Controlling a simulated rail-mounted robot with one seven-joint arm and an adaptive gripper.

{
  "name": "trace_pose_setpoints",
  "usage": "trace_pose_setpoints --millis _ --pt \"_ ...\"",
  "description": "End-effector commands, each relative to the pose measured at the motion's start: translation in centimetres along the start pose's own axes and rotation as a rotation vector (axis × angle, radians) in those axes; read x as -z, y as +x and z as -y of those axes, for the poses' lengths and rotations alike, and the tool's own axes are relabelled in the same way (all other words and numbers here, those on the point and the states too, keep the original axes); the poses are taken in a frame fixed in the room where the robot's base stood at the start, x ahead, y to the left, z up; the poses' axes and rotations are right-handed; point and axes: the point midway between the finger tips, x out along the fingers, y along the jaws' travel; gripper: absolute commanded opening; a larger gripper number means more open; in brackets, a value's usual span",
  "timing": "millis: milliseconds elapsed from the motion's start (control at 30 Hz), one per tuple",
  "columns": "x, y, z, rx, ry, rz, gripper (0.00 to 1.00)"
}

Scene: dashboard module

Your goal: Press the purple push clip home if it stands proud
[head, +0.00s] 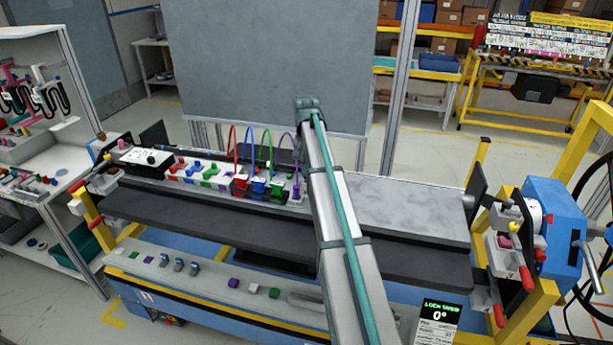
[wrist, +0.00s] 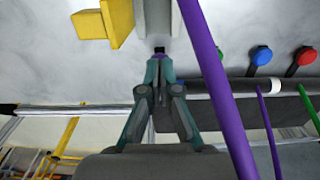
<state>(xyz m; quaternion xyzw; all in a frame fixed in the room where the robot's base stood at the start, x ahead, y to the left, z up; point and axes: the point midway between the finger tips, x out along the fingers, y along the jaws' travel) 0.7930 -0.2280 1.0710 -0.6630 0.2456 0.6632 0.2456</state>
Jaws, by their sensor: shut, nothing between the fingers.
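In the wrist view my gripper (wrist: 159,57) has its fingers together and holds nothing. Its tips are at a pale grey surface, in front of a grey upright part (wrist: 158,20). A purple cable (wrist: 215,90) runs close past the right side of the fingers. In the head view a purple piece (head: 296,191) stands at the right end of the row of coloured parts, under a purple cable loop, beside my arm. I cannot tell if it is the push clip or how far it stands out. My gripper is hidden in the head view.
Red, blue and green cable loops stand left of the purple one. A yellow block (wrist: 118,22) is left of my fingers; blue (wrist: 261,55) and red (wrist: 305,56) round heads are to the right. Loose parts lie on the front shelf (head: 180,270). The panel's right half (head: 410,210) is clear.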

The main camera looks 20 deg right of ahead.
Motion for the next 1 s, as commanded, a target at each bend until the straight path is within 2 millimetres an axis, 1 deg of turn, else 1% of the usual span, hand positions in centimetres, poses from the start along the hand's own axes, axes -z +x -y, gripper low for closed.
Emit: trace_pose_setpoints --millis 667,1000 --pt "0.0 1.3 0.0 0.000 0.000 0.000 0.00" --pt "0.0 0.8 0.0 0.000 0.000 0.000 0.00"
